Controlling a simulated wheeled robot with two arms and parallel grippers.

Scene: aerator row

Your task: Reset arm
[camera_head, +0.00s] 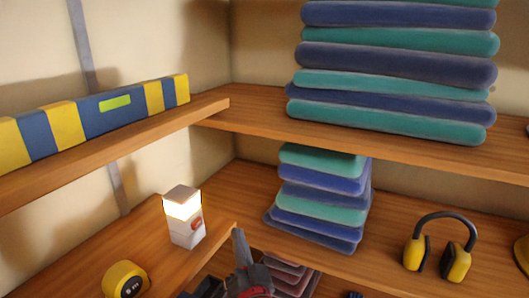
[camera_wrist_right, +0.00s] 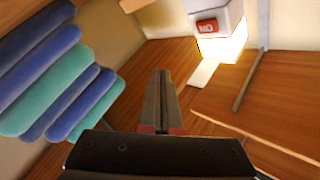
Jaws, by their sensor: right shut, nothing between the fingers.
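My right gripper (camera_head: 238,236) rises from the bottom centre of the head view, in front of the gap between the left and back lower shelves. In the right wrist view its fingers (camera_wrist_right: 161,90) are together, with nothing between them. A small lit lamp (camera_head: 183,215) with a white body and red label stands on the lower left shelf, left of the gripper and apart from it. The lamp also shows in the right wrist view (camera_wrist_right: 222,32), at the top right. My left gripper is not seen.
Folded teal and blue cloths stand in a lower stack (camera_head: 318,200) and an upper stack (camera_head: 392,70). Yellow earmuffs (camera_head: 455,262) sit at right, a tape measure (camera_head: 126,279) at lower left. A blue and yellow level (camera_head: 110,106) lies on the upper left shelf (camera_head: 130,135).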

